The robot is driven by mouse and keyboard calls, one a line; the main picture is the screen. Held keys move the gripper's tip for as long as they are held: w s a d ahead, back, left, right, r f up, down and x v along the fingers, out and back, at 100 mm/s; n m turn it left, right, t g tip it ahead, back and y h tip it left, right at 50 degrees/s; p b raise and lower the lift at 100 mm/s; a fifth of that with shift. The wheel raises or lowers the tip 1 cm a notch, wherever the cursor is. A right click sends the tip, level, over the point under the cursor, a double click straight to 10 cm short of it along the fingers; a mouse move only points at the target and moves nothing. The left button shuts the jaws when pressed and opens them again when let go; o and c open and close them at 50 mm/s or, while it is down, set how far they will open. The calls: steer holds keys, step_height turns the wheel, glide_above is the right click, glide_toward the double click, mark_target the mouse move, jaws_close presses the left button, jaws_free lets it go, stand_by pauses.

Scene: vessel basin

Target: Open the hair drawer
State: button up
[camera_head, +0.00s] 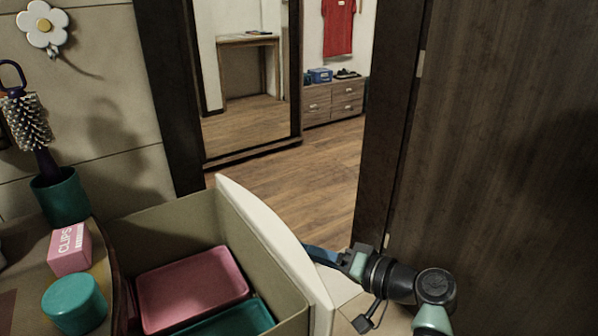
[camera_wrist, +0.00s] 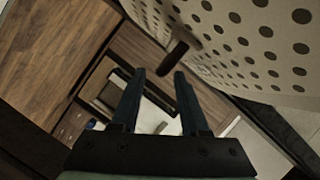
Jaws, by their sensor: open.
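A drawer (camera_head: 236,213) with a curved cream front stands pulled out at the bottom middle of the head view. It holds a pink tray (camera_head: 192,288) and a teal tray (camera_head: 238,320). My gripper (camera_head: 318,254) is at the outer side of the drawer front, its tips partly hidden behind it. In the wrist view my gripper (camera_wrist: 159,76) is open with nothing between the fingers. A short dark brown bar (camera_wrist: 174,58), possibly the drawer's handle, sits just beyond the fingertips, beside a pale dotted surface (camera_wrist: 235,38).
A pink clips box (camera_head: 70,250), a teal round container (camera_head: 75,303) and a brush in a teal cup (camera_head: 60,194) stand on the counter at left. A dark wooden door (camera_head: 500,150) stands close at right. The doorway floor (camera_head: 290,170) is clear.

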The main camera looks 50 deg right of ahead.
steer(key=p+v, duration=0.1)
steer(key=v, duration=0.8)
steer(key=shift+s, duration=0.2)
